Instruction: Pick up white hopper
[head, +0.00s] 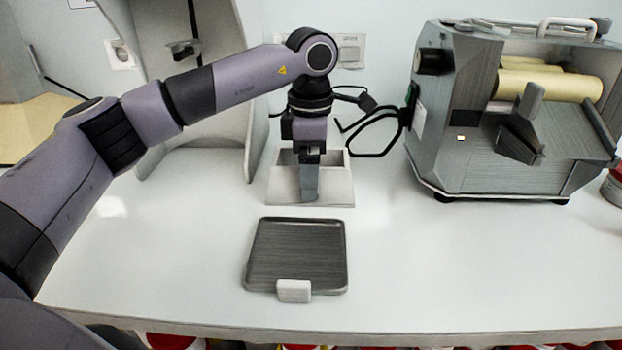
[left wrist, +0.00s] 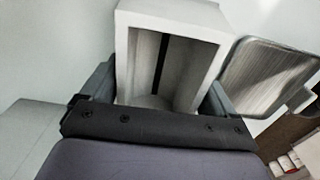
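The white hopper (head: 338,190) is an open-topped box standing on the white table behind the dark tray. My left gripper (head: 309,185) points straight down at it, with one dark finger in front of its near wall. The other finger is hidden in the head view. In the left wrist view the hopper (left wrist: 170,22) lies between the two widely spaced fingers of my left gripper (left wrist: 160,95). The fingers flank its outer walls closely, but whether they press on it is unclear. My right gripper is in neither view.
A dark square tray (head: 296,252) with a white front tab lies near the table's front edge. A grey mill (head: 470,130) with cream rollers stands at the right. A grey-white frame (head: 205,110) stands behind my left arm. The front right of the table is clear.

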